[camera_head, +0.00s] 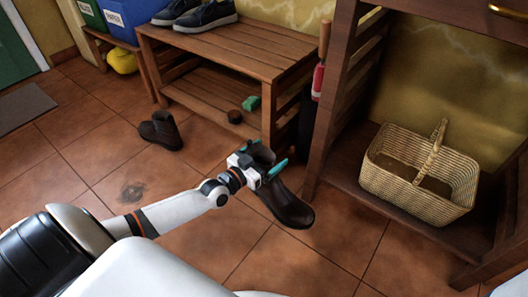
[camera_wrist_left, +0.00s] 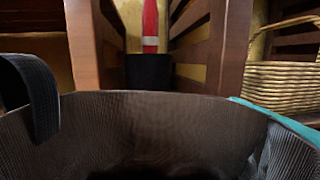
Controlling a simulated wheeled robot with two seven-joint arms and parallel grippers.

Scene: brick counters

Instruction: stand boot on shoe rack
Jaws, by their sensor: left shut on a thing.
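My left gripper (camera_head: 259,170) is shut on the top of a dark brown boot (camera_head: 289,207), with teal fingertips at its shaft. The boot hangs tilted, toe down to the right, in front of the rack. In the left wrist view the boot's open top (camera_wrist_left: 150,125) fills the lower part. A second dark boot (camera_head: 161,131) stands on the tiled floor to the left. The wooden shoe rack (camera_head: 222,50) has a slatted top with dark shoes (camera_head: 196,14) at its left and bare slats at its right. My right gripper is not in view.
A brush (camera_head: 235,116) and a green block (camera_head: 251,103) lie on the lower rack shelf. A wicker basket (camera_head: 425,184) sits on the dark wooden unit at right. A red-handled item (camera_head: 318,81) stands between rack and unit. Blue and green bins (camera_head: 130,17) are at the far left.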

